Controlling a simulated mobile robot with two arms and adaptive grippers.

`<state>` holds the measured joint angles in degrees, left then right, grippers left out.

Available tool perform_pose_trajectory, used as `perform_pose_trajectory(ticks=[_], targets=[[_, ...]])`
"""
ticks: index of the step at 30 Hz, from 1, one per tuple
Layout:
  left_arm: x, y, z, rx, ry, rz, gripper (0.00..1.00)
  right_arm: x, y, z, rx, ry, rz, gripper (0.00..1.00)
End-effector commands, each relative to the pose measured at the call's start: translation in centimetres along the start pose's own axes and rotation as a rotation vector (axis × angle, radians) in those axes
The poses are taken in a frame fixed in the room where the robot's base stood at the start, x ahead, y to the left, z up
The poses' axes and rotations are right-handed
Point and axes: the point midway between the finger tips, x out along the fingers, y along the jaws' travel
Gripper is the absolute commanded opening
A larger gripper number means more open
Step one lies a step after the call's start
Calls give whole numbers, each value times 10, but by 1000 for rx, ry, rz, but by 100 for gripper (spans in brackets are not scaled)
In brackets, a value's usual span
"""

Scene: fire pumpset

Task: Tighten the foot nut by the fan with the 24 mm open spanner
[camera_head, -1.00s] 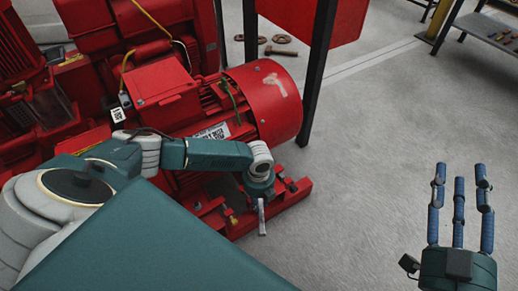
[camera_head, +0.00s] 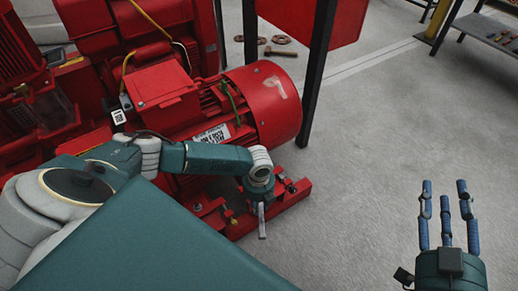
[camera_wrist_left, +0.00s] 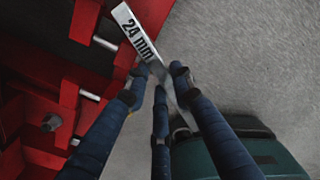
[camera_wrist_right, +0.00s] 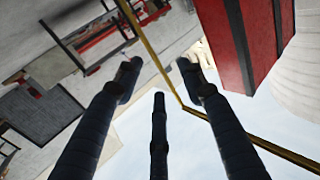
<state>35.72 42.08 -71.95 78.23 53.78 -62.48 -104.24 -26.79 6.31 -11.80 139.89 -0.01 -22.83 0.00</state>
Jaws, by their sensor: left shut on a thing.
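The 24 mm spanner (camera_wrist_left: 135,32), a flat silver bar marked "24 mm", is held in my left gripper (camera_wrist_left: 157,85). The fingers close around its shaft. In the head view my left gripper (camera_head: 261,190) is low beside the motor foot, and the spanner (camera_head: 262,222) hangs from it. The spanner's jaw end is not clear. The red motor's round fan cowl (camera_head: 272,105) is just behind the gripper. A grey bolt head or nut (camera_wrist_left: 51,122) shows on red metal, left of the fingers and apart from the spanner. My right gripper (camera_head: 445,200) is open and empty over the floor.
The red base rail (camera_head: 285,200) runs under the motor. A dark frame post (camera_head: 317,75) stands behind the fan end. A shelf (camera_head: 490,30) with tools is at the far right. The grey floor (camera_head: 370,150) between is clear.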

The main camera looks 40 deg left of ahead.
Motion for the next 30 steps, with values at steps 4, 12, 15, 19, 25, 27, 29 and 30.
perform_pose_trajectory(ticks=[4, 12, 15, 19, 25, 27, 29, 30], targets=[[-1, -1, -2, 0, 0, -1, 0, -2, 2, 8, -1, -36, 3, 40], [-1, -1, -5, 1, -1, -1, 0, -5, 4, 24, -1, -99, 8, 40], [-1, -1, -6, 1, -1, -1, 0, -6, 4, 28, -1, -119, 8, 40], [-1, -1, -8, 1, -1, -1, 0, -7, 4, 34, -1, -144, 9, 40], [-1, -1, -10, 1, -1, 0, 0, -9, 5, 42, -2, -183, 11, 40], [-1, -1, -11, 1, -1, 0, 0, -10, 6, 45, -3, -199, 12, 40], [-1, -1, -12, 1, -1, 0, 0, -10, 6, 47, -3, -209, 13, 40], [-1, 0, -13, 1, -1, 0, 0, -11, 6, 49, -3, -218, 13, 40]])
